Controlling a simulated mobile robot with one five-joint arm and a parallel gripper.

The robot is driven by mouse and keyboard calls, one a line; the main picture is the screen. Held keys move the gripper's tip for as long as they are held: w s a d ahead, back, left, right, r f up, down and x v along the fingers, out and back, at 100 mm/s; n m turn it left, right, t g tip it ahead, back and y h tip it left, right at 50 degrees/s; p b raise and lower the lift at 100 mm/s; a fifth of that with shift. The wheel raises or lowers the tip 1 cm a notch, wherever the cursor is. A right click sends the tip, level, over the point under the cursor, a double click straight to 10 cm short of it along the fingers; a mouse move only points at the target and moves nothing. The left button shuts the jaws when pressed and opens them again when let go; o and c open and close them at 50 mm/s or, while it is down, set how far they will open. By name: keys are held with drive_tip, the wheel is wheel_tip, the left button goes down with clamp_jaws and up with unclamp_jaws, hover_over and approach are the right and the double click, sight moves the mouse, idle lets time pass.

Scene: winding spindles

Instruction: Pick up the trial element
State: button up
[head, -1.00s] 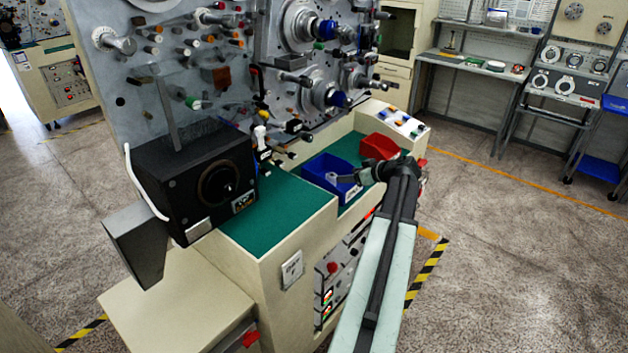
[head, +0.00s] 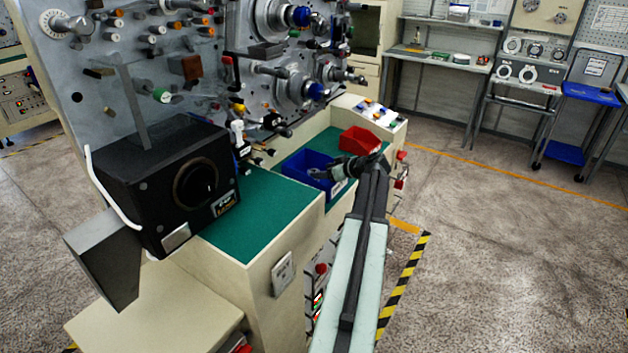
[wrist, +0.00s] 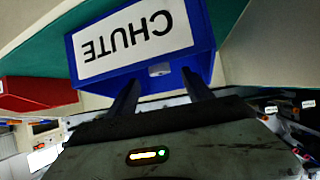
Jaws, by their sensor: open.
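A blue bin (head: 299,164) stands on the green top of the machine. In the wrist view its white label reads CHUTE, upside down, on the bin's wall (wrist: 205,40). My gripper (head: 319,171) is over the bin's near right part in the head view. In the wrist view my open gripper (wrist: 160,76) has its two dark fingers apart at the bin's edge. A small pale grey piece (wrist: 160,69) shows against the blue between the fingertips. I cannot tell if it is the trial element. Most of the bin's inside is hidden.
A red bin (head: 361,140) stands close behind the blue one. A black box (head: 165,185) sits at left on the machine. The upright panel (head: 90,60) with spindles and knobs rises behind the bins. The floor at right (head: 510,220) is clear.

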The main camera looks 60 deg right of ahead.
drive_tip(key=x, duration=0.2)
drive_tip(key=b+x, duration=0.1)
drive_tip(key=shift+w+f, duration=0.15)
drive_tip(key=shift+f, duration=0.3)
drive_tip(key=shift+w+d+b, duration=0.1)
drive_tip(key=shift+w+b, duration=0.25)
clamp_jaws()
drive_tip(key=shift+r, duration=0.1)
wheel_tip(320, 180, up, 10)
drive_tip(key=p, duration=1)
drive_tip(key=shift+s, duration=0.1)
